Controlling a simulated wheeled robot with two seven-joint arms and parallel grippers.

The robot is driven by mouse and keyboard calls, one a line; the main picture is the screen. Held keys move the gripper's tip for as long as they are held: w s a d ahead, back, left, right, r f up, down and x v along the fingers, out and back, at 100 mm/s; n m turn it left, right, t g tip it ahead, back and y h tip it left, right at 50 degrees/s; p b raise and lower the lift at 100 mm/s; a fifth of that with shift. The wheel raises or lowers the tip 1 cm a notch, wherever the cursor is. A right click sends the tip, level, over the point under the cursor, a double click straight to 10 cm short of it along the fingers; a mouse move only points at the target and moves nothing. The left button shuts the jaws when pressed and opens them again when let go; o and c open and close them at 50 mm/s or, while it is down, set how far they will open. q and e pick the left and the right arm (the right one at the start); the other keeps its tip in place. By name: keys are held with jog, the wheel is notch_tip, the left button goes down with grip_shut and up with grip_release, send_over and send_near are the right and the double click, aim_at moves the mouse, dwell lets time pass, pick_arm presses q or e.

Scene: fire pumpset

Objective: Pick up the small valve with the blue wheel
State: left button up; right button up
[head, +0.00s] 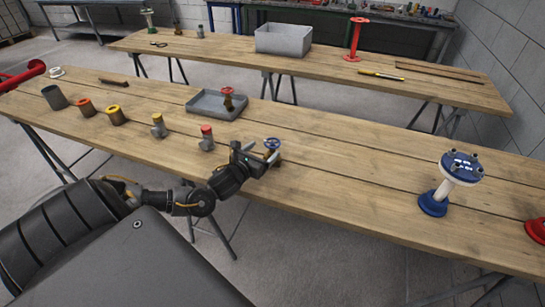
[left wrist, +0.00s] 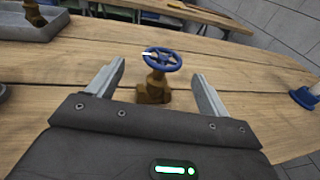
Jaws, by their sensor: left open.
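The small valve with the blue wheel (left wrist: 161,62) stands upright on the near wooden table, with a brown, brass-like body. In the head view the blue wheel (head: 272,143) shows just beyond my left gripper (head: 262,155), which partly hides the valve body. In the left wrist view my left gripper (left wrist: 158,85) is open, one finger on each side of the valve and apart from it. The valve stands roughly midway between the fingers, around and slightly beyond their tips. My right gripper is not in view.
A grey tray (head: 192,109) holding a red-topped brown fitting stands behind. Small valves with yellow (head: 158,126) and red (head: 206,138) tops stand to the left. A blue flanged pipe piece (head: 434,203) stands to the right. Bare tabletop lies between it and the valve.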

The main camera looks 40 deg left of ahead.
aim_at(267, 147)
pick_arm(q)
jog(key=w, duration=0.2)
jog(key=shift+w+a+f, duration=0.1)
jog(key=shift+w+f, duration=0.15)
jog(key=shift+w, duration=0.35)
jog(key=w, duration=0.1)
jog(key=w+p, duration=0.1)
jog(key=w, duration=0.1)
jog(key=w+f, duration=0.1)
jog(key=shift+w+a+p, duration=0.2)
jog(key=shift+w+p, duration=0.15)
jog(key=shift+w, duration=0.05)
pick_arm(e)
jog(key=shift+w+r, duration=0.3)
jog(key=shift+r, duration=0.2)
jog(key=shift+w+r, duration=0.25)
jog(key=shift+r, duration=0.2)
pick_arm(q)
jog(key=shift+c, duration=0.5)
jog(key=c, duration=0.5)
jog(key=shift+r, duration=0.1)
grip_shut()
